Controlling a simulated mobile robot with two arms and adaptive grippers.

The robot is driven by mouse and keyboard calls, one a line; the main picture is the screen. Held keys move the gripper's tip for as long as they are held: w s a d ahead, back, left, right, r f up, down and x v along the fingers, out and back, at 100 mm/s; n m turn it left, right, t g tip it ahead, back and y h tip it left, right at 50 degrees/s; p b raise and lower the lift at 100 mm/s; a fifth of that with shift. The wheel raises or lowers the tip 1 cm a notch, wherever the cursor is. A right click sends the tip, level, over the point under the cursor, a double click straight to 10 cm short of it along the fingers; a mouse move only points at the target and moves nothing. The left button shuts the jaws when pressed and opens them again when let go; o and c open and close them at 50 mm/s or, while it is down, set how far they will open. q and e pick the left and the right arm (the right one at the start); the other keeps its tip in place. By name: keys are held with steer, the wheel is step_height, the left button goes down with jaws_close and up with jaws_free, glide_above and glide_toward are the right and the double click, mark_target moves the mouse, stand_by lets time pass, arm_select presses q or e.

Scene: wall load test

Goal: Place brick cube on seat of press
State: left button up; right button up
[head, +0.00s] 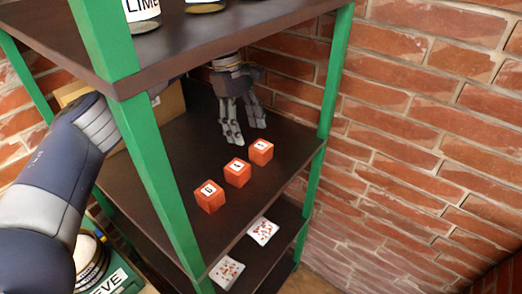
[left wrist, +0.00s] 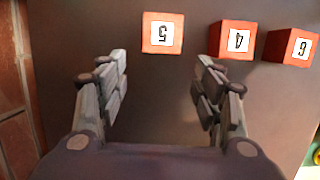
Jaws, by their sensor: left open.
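Three orange-red brick cubes with white number labels stand in a row on the middle shelf. The cube labelled 5 (head: 261,152) is farthest back, the cube labelled 4 (head: 237,173) is in the middle, and the cube labelled 6 (head: 209,197) is nearest. My left gripper (head: 247,133) is open and empty, low over the shelf behind the cube labelled 5. In the left wrist view the cube labelled 5 (left wrist: 163,32) is ahead of the open fingers, apart from them; the others are to its right. I make out no press or seat. My right gripper is out of view.
The dark middle shelf (head: 160,150) has green posts (head: 155,170) and an upper shelf (head: 190,45) carrying cans. A cardboard box (head: 170,105) stands behind. Two white patterned squares (head: 263,231) lie on the lower shelf. A brick wall (head: 430,130) is at the right.

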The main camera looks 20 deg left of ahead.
mark_target(260, 145)
arm_select(q)
steer(key=d, duration=0.1)
steer(key=s+d, duration=0.1)
steer(key=d, duration=0.1)
steer(key=shift+p, duration=0.4)
steer(key=shift+s+d+f+p, duration=0.15)
steer(key=shift+d+f+p, duration=0.15)
steer(key=shift+f, duration=0.35)
steer(key=shift+s+d+f+p, duration=0.15)
steer(key=shift+d+f, duration=0.2)
steer(key=shift+f, duration=0.45)
steer(key=c, duration=1.3)
steer(key=shift+c, duration=0.2)
